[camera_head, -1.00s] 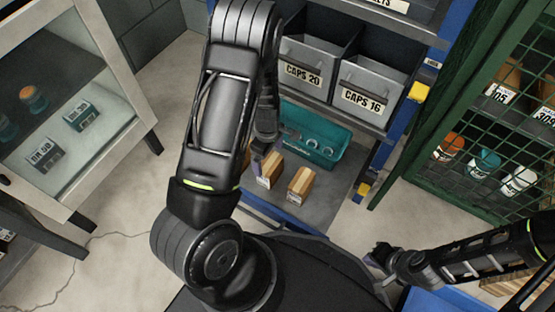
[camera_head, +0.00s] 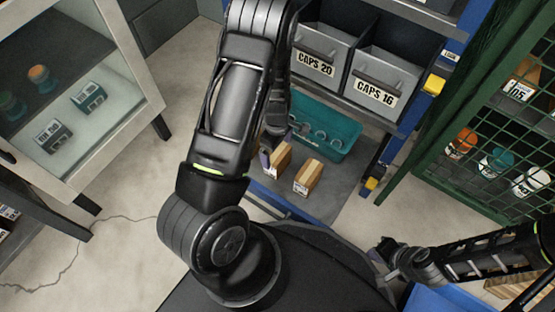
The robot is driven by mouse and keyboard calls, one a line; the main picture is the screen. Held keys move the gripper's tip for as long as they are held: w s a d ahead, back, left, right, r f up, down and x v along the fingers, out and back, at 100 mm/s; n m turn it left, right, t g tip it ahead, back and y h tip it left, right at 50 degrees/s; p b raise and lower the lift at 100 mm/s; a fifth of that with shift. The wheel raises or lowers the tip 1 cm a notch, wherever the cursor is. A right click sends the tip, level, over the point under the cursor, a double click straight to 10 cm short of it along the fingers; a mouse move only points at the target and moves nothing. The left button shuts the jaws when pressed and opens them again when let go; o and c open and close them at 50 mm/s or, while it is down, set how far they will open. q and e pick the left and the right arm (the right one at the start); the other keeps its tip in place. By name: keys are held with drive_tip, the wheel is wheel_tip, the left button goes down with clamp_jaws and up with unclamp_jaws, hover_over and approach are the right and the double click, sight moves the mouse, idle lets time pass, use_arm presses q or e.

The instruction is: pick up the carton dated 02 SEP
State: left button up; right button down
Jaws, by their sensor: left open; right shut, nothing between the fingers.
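Two small tan cartons with white labels stand on the grey lower shelf: a left carton (camera_head: 277,158) and a right carton (camera_head: 309,177). The dates on their labels are too small to read, so I cannot tell which is 02 SEP. My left gripper (camera_head: 271,145) is open and reaches down at the left carton's left side. A pale finger pad shows close beside that carton; my arm hides much of the gripper, and I cannot tell whether it touches. My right gripper (camera_head: 380,257) is shut and empty, low at the right, away from the cartons.
A teal tray (camera_head: 345,135) with rings sits behind the cartons. Grey bins marked CAPS 20 (camera_head: 318,62) and CAPS 16 (camera_head: 379,90) are above. A blue post with a yellow block (camera_head: 434,83) and green mesh cage (camera_head: 480,130) stand right; a glass-fronted cabinet (camera_head: 130,70) stands left.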

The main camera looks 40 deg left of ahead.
use_arm(q)
wheel_tip(320, 180, down, 5)
drive_tip(key=b, duration=0.3)
drive_tip(key=shift+d+f, duration=0.1)
drive_tip(key=shift+c, duration=0.3)
drive_tip(key=c, duration=1.6)
drive_tip(key=shift+o, duration=0.2)
wheel_tip(320, 180, up, 10)
drive_tip(key=p, duration=0.5)
